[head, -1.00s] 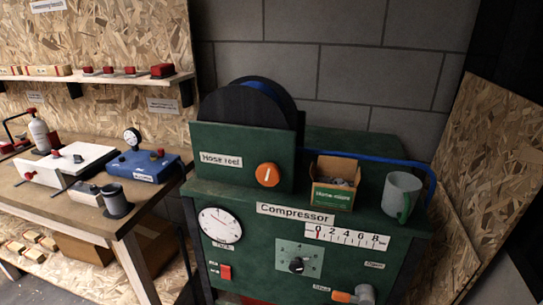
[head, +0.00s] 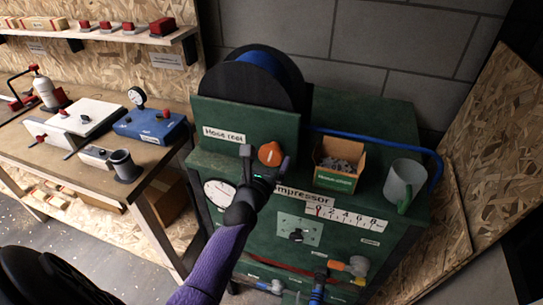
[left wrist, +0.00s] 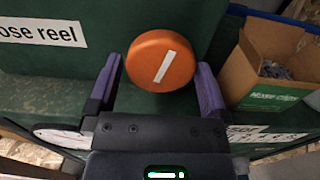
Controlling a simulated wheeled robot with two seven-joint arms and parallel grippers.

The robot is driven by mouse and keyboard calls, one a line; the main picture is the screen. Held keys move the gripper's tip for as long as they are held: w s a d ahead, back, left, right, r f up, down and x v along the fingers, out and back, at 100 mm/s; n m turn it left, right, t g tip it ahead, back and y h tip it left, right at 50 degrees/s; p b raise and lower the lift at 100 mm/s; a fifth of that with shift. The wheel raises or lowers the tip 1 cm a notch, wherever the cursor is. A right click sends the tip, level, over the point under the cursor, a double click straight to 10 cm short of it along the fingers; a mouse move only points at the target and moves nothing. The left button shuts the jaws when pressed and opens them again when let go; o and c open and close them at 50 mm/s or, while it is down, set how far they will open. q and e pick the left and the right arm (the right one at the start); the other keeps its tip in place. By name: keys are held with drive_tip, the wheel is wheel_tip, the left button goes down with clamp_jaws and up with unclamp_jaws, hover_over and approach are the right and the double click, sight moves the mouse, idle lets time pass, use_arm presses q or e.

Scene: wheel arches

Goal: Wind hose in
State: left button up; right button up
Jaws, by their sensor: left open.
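The hose reel (head: 252,82) is a dark drum with blue hose wound on it, behind a green panel labelled "Hose reel" on top of the compressor. An orange knob (head: 270,154) with a white mark sits on that panel. The blue hose (head: 380,141) runs from the reel to the right and bends down beside the mug. My left gripper (head: 264,167) is open in front of the knob. In the left wrist view the orange knob (left wrist: 161,61) lies between and just beyond the tips of the two purple fingers. My right gripper is not seen.
A cardboard box of hose clips (head: 338,165) and a grey mug with a green handle (head: 404,184) stand on the compressor top (head: 370,113), right of the knob. A workbench (head: 60,152) with tools is at the left. A chipboard panel (head: 420,170) leans at the right.

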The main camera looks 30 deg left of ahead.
use_arm(q)
drive_tip(key=shift+w+a, duration=0.1)
drive_tip(key=shift+w, duration=0.35)
drive_tip(key=shift+w+a, duration=0.1)
drive_tip(key=shift+w, duration=0.2)
drive_tip(key=c, duration=1)
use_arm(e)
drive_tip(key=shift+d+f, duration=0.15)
use_arm(q)
drive_tip(key=shift+m, duration=0.3)
